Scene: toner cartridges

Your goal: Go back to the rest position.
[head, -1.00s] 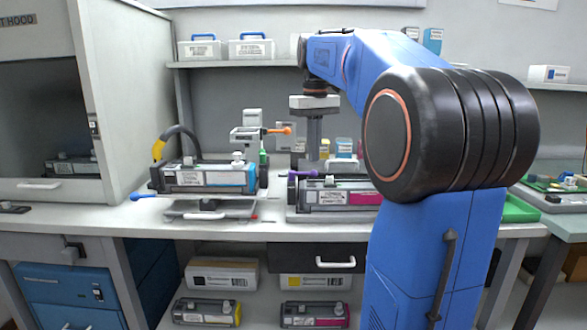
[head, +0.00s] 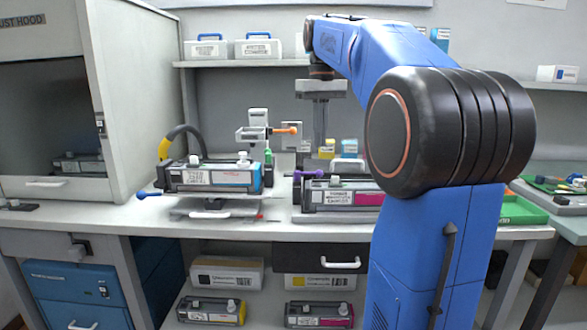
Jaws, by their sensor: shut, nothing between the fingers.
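My gripper (head: 320,138) points down behind the magenta-marked toner cartridge (head: 338,197) on the bench. Its fingers look closed, with nothing seen between them. My blue arm and its black joint cover part of the right side of that cartridge. A cyan-marked toner cartridge (head: 207,178) sits on a stand on the bench, left of my gripper and apart from it.
A dust hood (head: 50,110) stands at the left. A shelf with white cases (head: 258,47) runs along the back wall. A small grey device with an orange handle (head: 258,132) stands behind the cyan cartridge. A green tray (head: 522,210) lies at the right.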

